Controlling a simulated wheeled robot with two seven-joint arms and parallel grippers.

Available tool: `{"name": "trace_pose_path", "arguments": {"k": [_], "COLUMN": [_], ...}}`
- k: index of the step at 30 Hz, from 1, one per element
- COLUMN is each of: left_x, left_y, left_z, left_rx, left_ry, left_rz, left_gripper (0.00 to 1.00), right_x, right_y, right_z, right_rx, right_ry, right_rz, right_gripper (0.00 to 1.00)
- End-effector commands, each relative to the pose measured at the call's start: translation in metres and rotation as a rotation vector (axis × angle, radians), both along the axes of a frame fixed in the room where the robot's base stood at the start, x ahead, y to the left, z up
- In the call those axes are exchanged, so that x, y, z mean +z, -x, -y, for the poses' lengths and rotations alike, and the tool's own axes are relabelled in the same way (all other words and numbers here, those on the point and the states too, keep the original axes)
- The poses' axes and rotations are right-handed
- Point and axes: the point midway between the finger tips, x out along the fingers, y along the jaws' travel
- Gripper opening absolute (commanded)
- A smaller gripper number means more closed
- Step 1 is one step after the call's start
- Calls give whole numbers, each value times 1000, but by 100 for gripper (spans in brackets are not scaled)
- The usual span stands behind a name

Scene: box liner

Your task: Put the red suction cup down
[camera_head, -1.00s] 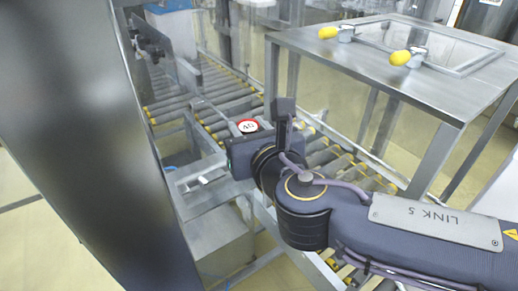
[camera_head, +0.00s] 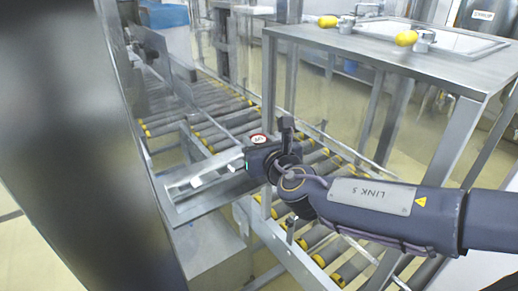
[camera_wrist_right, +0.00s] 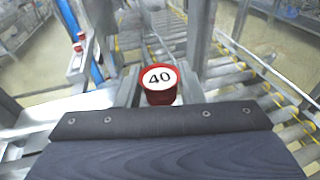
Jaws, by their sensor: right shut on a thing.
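The red suction cup (camera_head: 259,138) has a white top marked 40. It shows at my right gripper (camera_head: 262,157) in the head view, with the conveyor behind it. In the right wrist view, the red suction cup (camera_wrist_right: 160,88) is upright in the middle, between the fingers of my right gripper (camera_wrist_right: 160,93). The gripper is shut on it. The fingertips are mostly hidden in the head view. I cannot tell whether the cup touches anything below. My left gripper is not in view.
A metal ledge with pale bars (camera_head: 205,181) lies just left of my right gripper. A roller conveyor (camera_head: 225,130) runs behind and below. A steel table (camera_head: 380,65) with yellow-knobbed fittings stands at right. More red pieces (camera_wrist_right: 80,42) show at upper left in the wrist view.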

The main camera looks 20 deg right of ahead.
Motion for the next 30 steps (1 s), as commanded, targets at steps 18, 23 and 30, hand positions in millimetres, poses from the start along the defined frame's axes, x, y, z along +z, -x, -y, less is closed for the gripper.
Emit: {"name": "trace_pose_path", "arguments": {"k": [18, 23, 30], "left_x": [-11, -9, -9], "left_y": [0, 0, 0], "left_z": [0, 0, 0], "left_rx": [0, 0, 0], "left_ry": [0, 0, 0], "left_rz": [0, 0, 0], "left_gripper": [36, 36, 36], "right_x": [-10, -9, -9], "right_y": [0, 0, 0], "right_z": [0, 0, 0], "right_rx": [0, 0, 0], "right_ry": [-1, 0, 0], "right_rz": [1, 1, 1], "right_gripper": [36, 56, 56]}}
